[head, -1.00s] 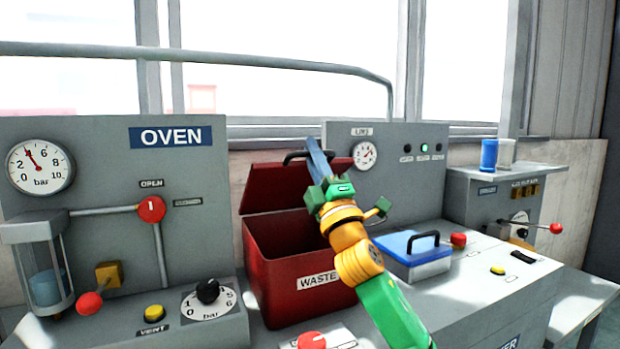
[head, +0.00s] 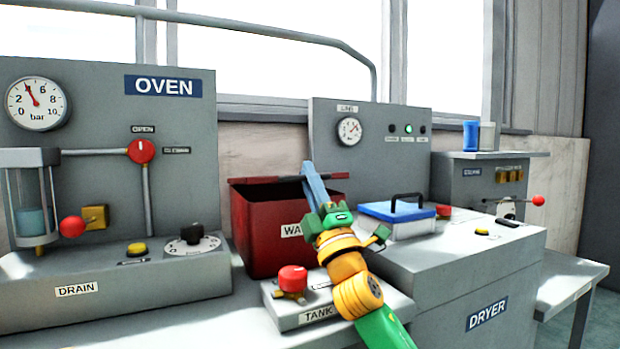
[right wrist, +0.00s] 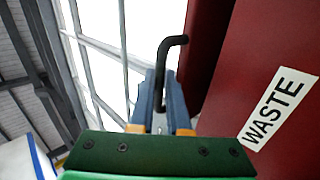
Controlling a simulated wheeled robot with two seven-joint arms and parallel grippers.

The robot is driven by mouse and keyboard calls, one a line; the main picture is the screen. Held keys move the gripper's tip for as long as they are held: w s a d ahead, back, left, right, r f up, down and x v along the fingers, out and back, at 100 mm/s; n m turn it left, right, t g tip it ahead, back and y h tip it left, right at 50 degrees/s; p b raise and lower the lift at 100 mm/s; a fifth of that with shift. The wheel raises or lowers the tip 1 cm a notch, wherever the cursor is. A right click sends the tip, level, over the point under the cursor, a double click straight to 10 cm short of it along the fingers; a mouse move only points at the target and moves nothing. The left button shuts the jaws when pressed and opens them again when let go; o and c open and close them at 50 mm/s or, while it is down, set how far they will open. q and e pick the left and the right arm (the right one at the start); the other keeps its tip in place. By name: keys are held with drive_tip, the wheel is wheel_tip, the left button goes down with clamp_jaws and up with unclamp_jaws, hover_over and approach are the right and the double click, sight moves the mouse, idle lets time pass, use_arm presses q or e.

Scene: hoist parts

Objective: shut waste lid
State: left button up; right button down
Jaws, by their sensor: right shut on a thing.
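The red waste bin (head: 262,225) stands in the middle of the head view, its WASTE label partly hidden by my right gripper. Its red lid (head: 333,176) shows nearly edge-on across the top, much flatter than upright. I cannot tell whether it touches the rim all round. My right gripper (head: 309,168) reaches up in front of the bin, its blue fingers at the lid. In the right wrist view the fingers (right wrist: 165,82) are shut on the black lid handle (right wrist: 172,45). The red lid (right wrist: 206,40) and the bin wall (right wrist: 240,75) are close beside them. My left gripper is out of view.
A tank panel with a red knob (head: 293,279) is just in front of the bin. A blue-topped box (head: 398,222) with a black handle stands right of my right gripper on the dryer unit (head: 470,265). The oven panel (head: 120,190) is at left.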

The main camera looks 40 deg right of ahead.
idle(0.3)
drive_tip(key=c, duration=1.2)
unclamp_jaws()
drive_tip(key=shift+o, duration=0.2)
drive_tip(key=shift+f, duration=0.1)
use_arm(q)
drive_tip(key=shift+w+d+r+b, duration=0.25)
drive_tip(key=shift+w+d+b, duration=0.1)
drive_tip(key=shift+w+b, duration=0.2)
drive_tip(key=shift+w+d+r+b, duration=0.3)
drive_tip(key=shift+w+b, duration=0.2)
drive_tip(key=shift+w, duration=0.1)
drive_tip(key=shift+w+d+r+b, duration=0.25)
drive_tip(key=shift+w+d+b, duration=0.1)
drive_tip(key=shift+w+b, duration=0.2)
use_arm(e)
drive_tip(key=v, duration=0.7)
drive_tip(key=shift+s, duration=0.1)
